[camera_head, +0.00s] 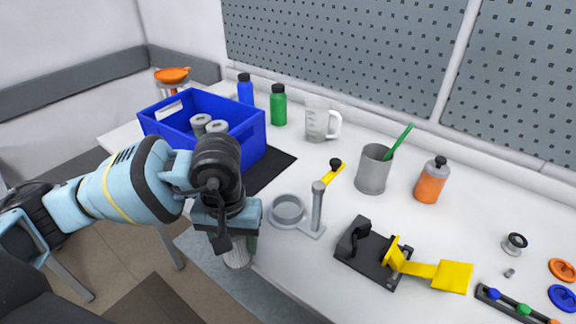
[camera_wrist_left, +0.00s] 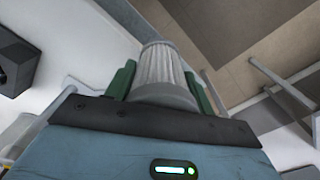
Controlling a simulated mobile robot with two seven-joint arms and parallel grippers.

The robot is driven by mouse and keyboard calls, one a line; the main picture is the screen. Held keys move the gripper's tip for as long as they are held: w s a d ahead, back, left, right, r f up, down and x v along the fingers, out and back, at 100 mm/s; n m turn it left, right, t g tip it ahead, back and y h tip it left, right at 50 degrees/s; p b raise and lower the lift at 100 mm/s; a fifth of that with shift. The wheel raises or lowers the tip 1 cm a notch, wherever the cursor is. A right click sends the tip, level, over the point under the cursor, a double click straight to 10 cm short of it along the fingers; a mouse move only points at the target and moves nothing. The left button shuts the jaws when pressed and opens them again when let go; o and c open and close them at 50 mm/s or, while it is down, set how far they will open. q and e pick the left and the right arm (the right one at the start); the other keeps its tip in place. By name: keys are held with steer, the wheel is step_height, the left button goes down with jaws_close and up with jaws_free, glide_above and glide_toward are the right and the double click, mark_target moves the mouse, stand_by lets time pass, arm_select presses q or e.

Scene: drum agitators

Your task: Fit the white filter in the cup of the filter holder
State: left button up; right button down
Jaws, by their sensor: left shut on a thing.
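The white filter (camera_wrist_left: 159,68) is a pleated cylinder with a smooth grey-white end, seen in the left wrist view between the green fingers. It also shows in the head view (camera_head: 237,256), below my left gripper (camera_head: 236,238). My left gripper is shut on the filter and holds it off the table's front edge, over the floor. The filter holder (camera_head: 316,231) stands on the table to the right of my left gripper. It has a grey ring-shaped cup (camera_head: 287,209) and an upright post (camera_head: 317,205). The cup looks empty. My right gripper is not in view.
A blue crate (camera_head: 250,134) with grey-white cylinders stands behind my left arm on a black mat (camera_head: 274,166). A black-and-yellow clamp fixture (camera_head: 370,250) stands right of the holder. A grey cup (camera_head: 373,171), a jug (camera_head: 317,122) and bottles (camera_head: 430,182) stand further back.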

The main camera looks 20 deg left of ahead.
arm_select(q)
steer(key=shift+w+d+r+n, duration=0.2)
steer(key=shift+w+n, duration=0.25)
steer(key=shift+n, duration=0.45)
steer(key=w+d+r+m, duration=0.2)
steer(key=w+m, duration=0.5)
steer(key=m, duration=0.6)
steer(key=w+d+r+m+p, duration=0.1)
steer(key=w+d+r+m, duration=0.2)
steer(key=w+m, duration=0.4)
steer(key=r+m, duration=0.1)
steer(key=m, duration=0.6)
steer(key=shift+w+r+p, duration=0.3)
steer(key=shift+w+r, duration=0.1)
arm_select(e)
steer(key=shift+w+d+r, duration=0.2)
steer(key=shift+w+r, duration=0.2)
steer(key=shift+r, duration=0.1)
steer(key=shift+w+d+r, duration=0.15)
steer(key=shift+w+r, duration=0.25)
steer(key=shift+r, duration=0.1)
arm_select(q)
steer(key=shift+d+f+m, duration=0.1)
steer(key=shift+m, duration=0.2)
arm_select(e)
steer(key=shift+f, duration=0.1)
